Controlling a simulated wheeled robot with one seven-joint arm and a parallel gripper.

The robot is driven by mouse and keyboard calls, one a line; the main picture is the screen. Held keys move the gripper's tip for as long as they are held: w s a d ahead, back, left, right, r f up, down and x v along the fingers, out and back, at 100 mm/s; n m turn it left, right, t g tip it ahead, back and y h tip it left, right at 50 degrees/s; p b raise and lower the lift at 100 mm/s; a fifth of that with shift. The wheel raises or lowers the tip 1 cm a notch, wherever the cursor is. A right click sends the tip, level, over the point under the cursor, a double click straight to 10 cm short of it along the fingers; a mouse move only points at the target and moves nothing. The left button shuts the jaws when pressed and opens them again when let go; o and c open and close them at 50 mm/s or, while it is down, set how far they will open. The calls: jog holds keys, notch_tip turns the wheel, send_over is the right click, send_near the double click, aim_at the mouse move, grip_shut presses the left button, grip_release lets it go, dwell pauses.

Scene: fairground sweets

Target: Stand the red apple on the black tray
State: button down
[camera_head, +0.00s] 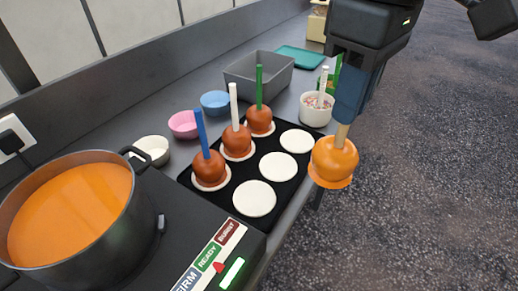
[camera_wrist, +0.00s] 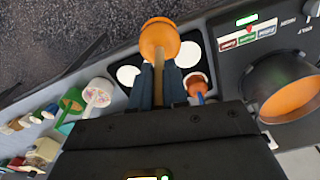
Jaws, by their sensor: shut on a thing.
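My gripper (camera_head: 346,108) is shut on the pale wooden stick (camera_head: 342,136) of an apple coated in glossy orange (camera_head: 334,160). The apple hangs below the fingers with its stick up, to the right of the black tray (camera_head: 232,177) in the head view. No red skin shows through its coating. The held apple also shows in the wrist view (camera_wrist: 160,38), ahead of the fingers (camera_wrist: 159,85). The tray holds white discs in two rows. Brown-coated apples with blue (camera_head: 209,167), white (camera_head: 237,140) and green (camera_head: 260,120) sticks stand on the left row. The right row's three discs (camera_head: 278,166) are bare.
A pot of orange caramel (camera_head: 70,215) stands at the near left, beside a panel with coloured labels (camera_head: 210,258). A grey bin (camera_head: 258,76), pink bowl (camera_head: 183,125), blue bowl (camera_head: 215,103) and white sprinkle bowl (camera_head: 316,110) surround the tray's far side.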

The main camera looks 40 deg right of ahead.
jog(key=shift+w+a+p, duration=0.3)
jog(key=shift+w+p, duration=0.4)
jog(key=shift+p, duration=0.15)
jog(key=w+a+f+p, duration=0.4)
jog(key=w+a+f, duration=0.2)
jog(key=f, duration=0.5)
jog(key=shift+w+a+p, duration=0.25)
jog(key=shift+w+p, duration=0.05)
jog(key=shift+w, duration=0.85)
jog(key=shift+f+b, duration=0.15)
jog(key=shift+b, duration=0.2)
jog(key=c, duration=1.1)
grip_release()
jog(key=shift+c, duration=0.2)
